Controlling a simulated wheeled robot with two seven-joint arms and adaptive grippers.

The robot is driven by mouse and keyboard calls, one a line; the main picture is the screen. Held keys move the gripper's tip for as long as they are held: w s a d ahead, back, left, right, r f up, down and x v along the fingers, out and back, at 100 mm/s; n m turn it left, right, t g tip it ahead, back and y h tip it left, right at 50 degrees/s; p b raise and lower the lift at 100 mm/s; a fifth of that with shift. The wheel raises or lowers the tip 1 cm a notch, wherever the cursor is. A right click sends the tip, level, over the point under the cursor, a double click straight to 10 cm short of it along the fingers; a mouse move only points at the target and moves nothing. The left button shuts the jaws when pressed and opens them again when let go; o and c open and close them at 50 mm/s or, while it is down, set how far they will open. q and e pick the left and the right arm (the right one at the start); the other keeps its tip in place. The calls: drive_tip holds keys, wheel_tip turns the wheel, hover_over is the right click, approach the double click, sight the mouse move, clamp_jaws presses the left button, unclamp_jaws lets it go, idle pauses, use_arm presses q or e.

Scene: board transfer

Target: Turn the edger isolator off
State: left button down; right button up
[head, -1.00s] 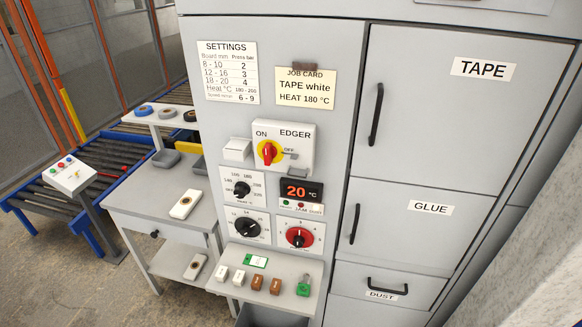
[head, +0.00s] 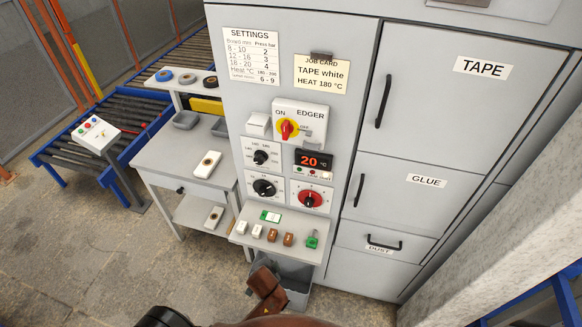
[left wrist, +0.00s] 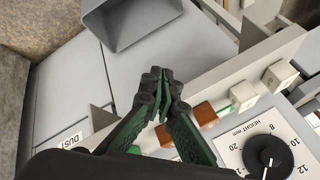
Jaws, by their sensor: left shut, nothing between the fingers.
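The edger isolator is a white box (head: 312,112) on the grey cabinet front, with a red handle (head: 286,129) on a yellow disc. The handle stands roughly upright, beside the ON label; OFF is on its right, where a grey tab partly covers it. In the left wrist view my left gripper (left wrist: 158,85) is shut and empty, its green and black fingers pointing past the small shelf. The isolator does not show there. In the head view part of my brown arm shows at the bottom, well below the isolator. My right gripper is not in view.
Below the isolator are dials, a display reading 20 (head: 314,160) and a small shelf (head: 300,247) with white and brown blocks and a green padlock (head: 312,239). A side table (head: 165,160) stands left. Space before the isolator looks clear.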

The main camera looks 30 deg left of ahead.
sight(286, 131)
use_arm(q)
drive_tip(key=w+d+r+m+t+y+p, duration=0.1)
drive_tip(key=w+d+r+m+t+y, duration=0.1)
drive_tip(key=r, duration=1.4)
drive_tip(key=w+d+r+m+t+y+p, duration=0.1)
drive_tip(key=w+d+r+m+t, duration=0.1)
drive_tip(key=r, duration=1.5)
drive_tip(key=w+d+r+m+t+y+p, duration=0.1)
drive_tip(key=w+r+t, duration=0.4)
drive_tip(key=r, duration=1.1)
drive_tip(key=shift+w+d+r+m+t+y+p, duration=0.15)
drive_tip(key=shift+w+d+m+t+y+p, duration=0.2)
drive_tip(key=shift+w+d+m+y, duration=0.7)
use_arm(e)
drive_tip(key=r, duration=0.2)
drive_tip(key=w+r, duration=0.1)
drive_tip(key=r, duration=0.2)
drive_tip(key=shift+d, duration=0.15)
use_arm(q)
drive_tip(key=shift+d+h, duration=0.1)
drive_tip(key=shift+h, duration=0.15)
